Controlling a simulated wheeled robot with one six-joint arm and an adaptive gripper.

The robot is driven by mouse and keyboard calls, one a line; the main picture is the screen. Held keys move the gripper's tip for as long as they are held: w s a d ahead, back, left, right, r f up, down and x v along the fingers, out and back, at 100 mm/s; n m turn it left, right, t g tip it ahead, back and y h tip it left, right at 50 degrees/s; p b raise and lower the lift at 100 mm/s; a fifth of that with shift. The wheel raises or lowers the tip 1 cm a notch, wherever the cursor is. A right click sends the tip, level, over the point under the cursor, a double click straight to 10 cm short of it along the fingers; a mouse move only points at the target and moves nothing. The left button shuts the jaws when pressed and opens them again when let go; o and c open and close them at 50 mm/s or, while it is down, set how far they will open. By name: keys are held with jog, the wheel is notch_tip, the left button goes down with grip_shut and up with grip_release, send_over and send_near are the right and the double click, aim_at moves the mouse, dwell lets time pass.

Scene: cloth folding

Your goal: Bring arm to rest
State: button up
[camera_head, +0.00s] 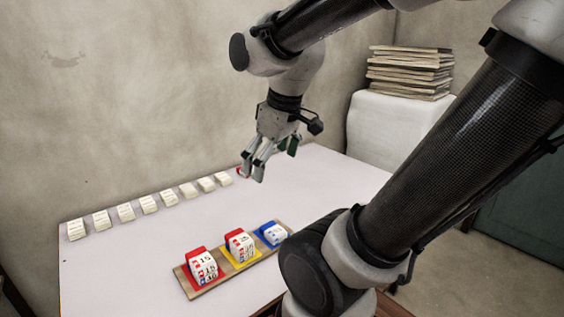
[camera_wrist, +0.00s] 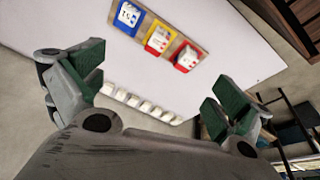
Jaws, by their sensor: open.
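My gripper (camera_head: 268,160) is open and empty in the head view, raised above the far part of the white table (camera_head: 330,190). In the wrist view its two green-padded fingers stand wide apart with nothing between them (camera_wrist: 158,88). My arm reaches in from the upper right of the head view, bent at the elbow. No cloth shows in either view.
A wooden board (camera_head: 238,275) holds white printed stacks on red, yellow and blue bases. Several small white pieces (camera_head: 149,204) line the table's back edge. A small red item (camera_head: 240,172) is partly hidden by a finger. Stacked slabs (camera_head: 408,72) lie on a white block (camera_head: 385,125).

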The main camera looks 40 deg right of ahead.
jog(key=s+m, duration=0.1)
jog(key=s, duration=0.1)
jog(key=s+r+m, duration=0.1)
jog(key=s+m, duration=0.1)
jog(key=shift+s+r+t, duration=0.1)
jog(key=shift+r+t, duration=0.1)
jog(key=shift+t, duration=0.1)
